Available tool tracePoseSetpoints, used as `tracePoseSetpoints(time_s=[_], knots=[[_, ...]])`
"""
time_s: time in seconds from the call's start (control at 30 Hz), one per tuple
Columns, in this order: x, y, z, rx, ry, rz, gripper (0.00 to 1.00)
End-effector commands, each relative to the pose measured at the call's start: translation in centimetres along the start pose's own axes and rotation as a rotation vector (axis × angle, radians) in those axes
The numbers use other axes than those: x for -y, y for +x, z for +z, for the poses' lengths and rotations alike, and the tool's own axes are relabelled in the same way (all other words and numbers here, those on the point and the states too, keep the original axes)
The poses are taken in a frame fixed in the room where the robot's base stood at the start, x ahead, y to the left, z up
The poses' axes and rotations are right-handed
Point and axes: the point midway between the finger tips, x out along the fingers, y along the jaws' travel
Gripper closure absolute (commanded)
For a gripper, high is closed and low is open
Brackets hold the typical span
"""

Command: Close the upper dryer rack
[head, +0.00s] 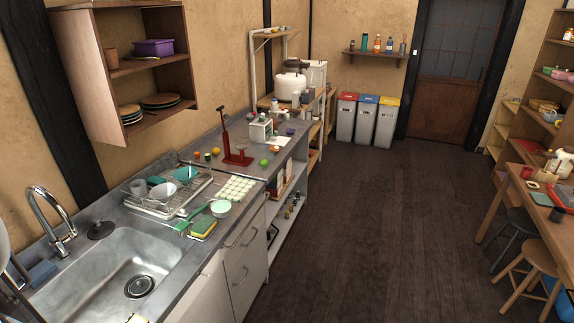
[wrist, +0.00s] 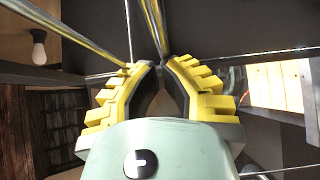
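No part that I can surely name as the upper dryer rack shows in the head view. In the wrist view, long shiny metal rods (wrist: 62,33) cross the top and run toward my fingertips; I cannot tell whether they belong to that rack. My gripper (wrist: 164,64) has yellow ribbed fingers with dark inner pads. Its tips lie close together, with a narrow dark space between them. One rod passes behind or between the tips; contact is unclear. The gripper does not clearly show in the head view.
A dish rack (head: 150,211) with bowls and cups stands beside the sink (head: 95,268). A wooden wall shelf (head: 85,52) holds plates and a purple bin. Three recycling bins (head: 365,122) stand at the back. Stools and a table (head: 541,178) are at right. The middle floor is clear.

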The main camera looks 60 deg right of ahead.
Motion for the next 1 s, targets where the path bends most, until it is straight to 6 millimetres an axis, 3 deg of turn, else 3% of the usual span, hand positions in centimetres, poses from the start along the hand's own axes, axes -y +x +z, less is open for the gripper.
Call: tracePoseSetpoints(time_s=[0.4, 1.0], knots=[[0.3, 1.8, 1.9, 0.001, 0.0, -0.001, 1.0], [-0.1, 2.5, 2.6, 0.001, -0.002, 0.0, 1.0]])
